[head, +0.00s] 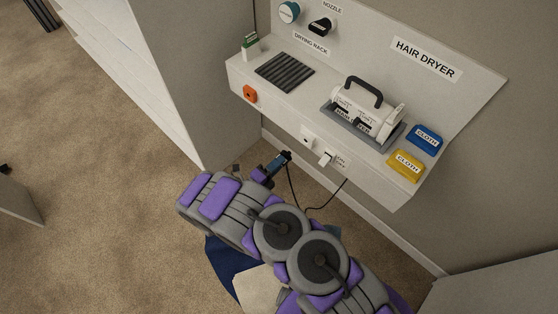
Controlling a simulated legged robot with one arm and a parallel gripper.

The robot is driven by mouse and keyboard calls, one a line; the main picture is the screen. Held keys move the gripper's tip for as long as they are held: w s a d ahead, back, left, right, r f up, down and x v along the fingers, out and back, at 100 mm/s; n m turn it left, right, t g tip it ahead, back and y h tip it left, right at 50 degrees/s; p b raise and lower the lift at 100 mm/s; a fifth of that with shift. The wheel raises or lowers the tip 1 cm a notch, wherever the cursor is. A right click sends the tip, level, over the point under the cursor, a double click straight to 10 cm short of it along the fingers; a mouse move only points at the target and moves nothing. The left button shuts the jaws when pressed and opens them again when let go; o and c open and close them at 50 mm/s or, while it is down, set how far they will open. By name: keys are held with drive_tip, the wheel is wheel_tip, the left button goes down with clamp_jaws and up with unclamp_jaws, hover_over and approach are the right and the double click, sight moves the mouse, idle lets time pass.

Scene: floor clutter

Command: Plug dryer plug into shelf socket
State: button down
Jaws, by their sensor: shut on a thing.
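My gripper (268,173) is shut on the dark dryer plug (284,157), below and in front of the shelf. A black cord (309,210) loops down from the plug and rises to the shelf's underside. A white socket plate (307,138) is on the shelf's front face, to the right of the plug and slightly above it. The plug appears apart from it. A white switch-like fitting (326,158) with a small label is beside it. The white hair dryer (369,108) rests in a grey holder on the shelf (297,101). My arm hides part of the gripper.
A grey cabinet stands at left.

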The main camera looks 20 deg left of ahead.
sight(290, 154)
drive_tip(key=shift+w+d+f+b, duration=0.15)
drive_tip(key=shift+w+d+b, duration=0.25)
drive_tip(key=shift+w+b, duration=0.15)
drive_tip(key=w, duration=0.1)
drive_tip(key=w+d+b, duration=0.1)
drive_tip(key=d, duration=0.1)
drive_tip(key=shift+w+r+b, duration=0.25)
drive_tip(key=shift+w+b, duration=0.05)
drive_tip(key=shift+w, duration=0.1)
drive_tip(key=shift+w+a+f, duration=0.1)
drive_tip(key=shift+w, duration=0.5)
drive_tip(key=shift+d, duration=0.3)
idle(0.6)
drive_tip(key=shift+b+x, duration=1.15)
drive_tip(key=shift+x, duration=0.25)
idle(0.7)
drive_tip(key=c, duration=1.1)
unclamp_jaws()
